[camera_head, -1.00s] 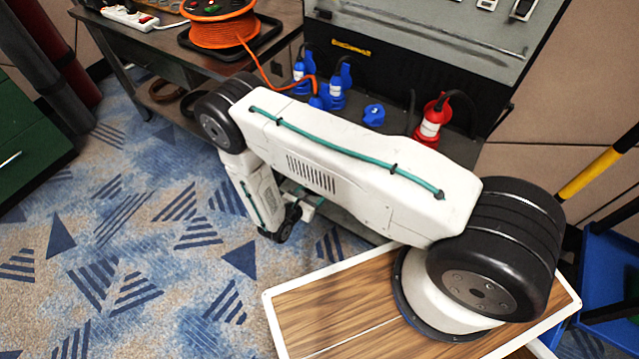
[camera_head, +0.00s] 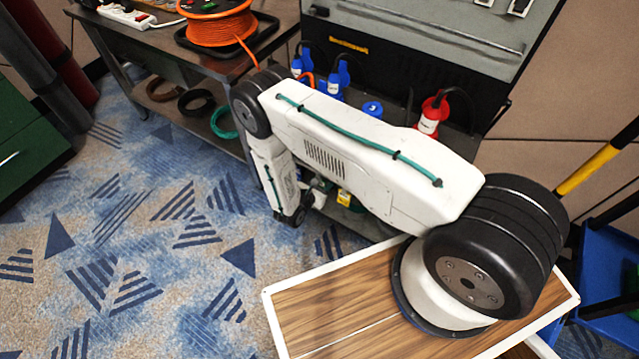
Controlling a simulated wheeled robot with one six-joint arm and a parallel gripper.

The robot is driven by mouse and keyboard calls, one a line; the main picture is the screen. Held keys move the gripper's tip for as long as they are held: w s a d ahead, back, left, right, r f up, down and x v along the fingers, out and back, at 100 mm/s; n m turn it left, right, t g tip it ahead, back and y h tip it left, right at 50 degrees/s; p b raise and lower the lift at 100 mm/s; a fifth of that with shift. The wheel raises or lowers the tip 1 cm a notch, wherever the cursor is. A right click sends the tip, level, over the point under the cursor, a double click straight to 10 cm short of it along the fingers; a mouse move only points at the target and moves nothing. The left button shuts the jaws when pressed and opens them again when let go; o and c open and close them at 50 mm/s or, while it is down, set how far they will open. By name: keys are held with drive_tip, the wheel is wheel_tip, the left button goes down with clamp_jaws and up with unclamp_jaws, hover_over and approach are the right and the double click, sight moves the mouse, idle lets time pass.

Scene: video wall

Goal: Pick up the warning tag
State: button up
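I cannot make out a warning tag for certain. A small yellow object (camera_head: 344,197) shows just right of my wrist, low in front of the dark power panel; it is partly hidden by my arm and too small to identify. A flat yellow label (camera_head: 349,46) is on the panel's upper dark face. My gripper (camera_head: 320,188) is at the far end of my arm, pointing toward the panel's lower part and close to the small yellow object. Its fingers are mostly hidden, so whether it is open or shut does not show.
The dark panel (camera_head: 400,60) holds blue plugs (camera_head: 338,78) and a red plug (camera_head: 430,115). A workbench (camera_head: 150,45) carries an orange cable reel (camera_head: 216,25), with coiled cables on its lower shelf. A blue cart (camera_head: 610,260) stands at right. Carpet at left is clear.

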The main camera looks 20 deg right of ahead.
drive_tip(key=shift+r, duration=0.15)
drive_tip(key=shift+r, duration=0.25)
drive_tip(key=s+a, duration=1)
drive_tip(key=a, duration=0.4)
drive_tip(key=shift+s+a+r, duration=0.25)
drive_tip(key=shift+s+r, duration=0.05)
drive_tip(key=shift+r, duration=0.05)
idle(0.4)
